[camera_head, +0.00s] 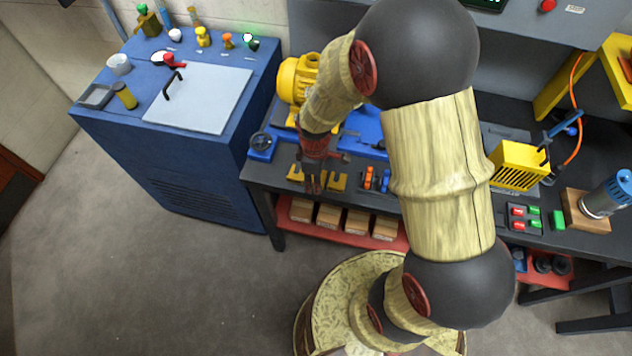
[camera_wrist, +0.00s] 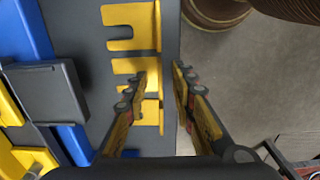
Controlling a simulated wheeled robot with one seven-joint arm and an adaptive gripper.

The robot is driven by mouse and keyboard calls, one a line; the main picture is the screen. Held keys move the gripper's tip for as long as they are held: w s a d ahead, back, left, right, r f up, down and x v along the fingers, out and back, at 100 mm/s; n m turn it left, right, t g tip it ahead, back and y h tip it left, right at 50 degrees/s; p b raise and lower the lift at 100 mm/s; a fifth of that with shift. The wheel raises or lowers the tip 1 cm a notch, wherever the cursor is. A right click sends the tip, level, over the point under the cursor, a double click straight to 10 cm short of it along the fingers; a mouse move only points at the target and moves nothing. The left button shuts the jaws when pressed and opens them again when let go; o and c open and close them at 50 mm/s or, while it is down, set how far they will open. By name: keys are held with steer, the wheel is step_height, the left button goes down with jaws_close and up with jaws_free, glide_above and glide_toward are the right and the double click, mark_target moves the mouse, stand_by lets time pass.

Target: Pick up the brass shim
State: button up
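Yellow, brass-coloured slotted shims (camera_wrist: 130,14) lie in a row along the bench's front edge in the wrist view, their slots facing left. They also show in the head view (camera_head: 337,183), partly hidden by my gripper (camera_head: 314,184). I cannot tell which is the brass shim, or whether the pieces are joined. In the wrist view my gripper (camera_wrist: 159,72) is open and points at the row. One finger is over the shims' side; the other is past the bench edge, over the floor. Nothing is held; contact cannot be told.
A yellow motor (camera_head: 292,80) stands behind my gripper on a blue plate (camera_head: 364,128). Orange and blue parts (camera_head: 376,180) sit right of the shims. A blue cabinet (camera_head: 190,170) stands left. Boxes (camera_head: 357,222) fill the red shelf below. Floor in front is clear.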

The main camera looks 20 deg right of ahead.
steer(key=shift+r, duration=0.1)
steer(key=shift+c, duration=0.5)
jaws_close()
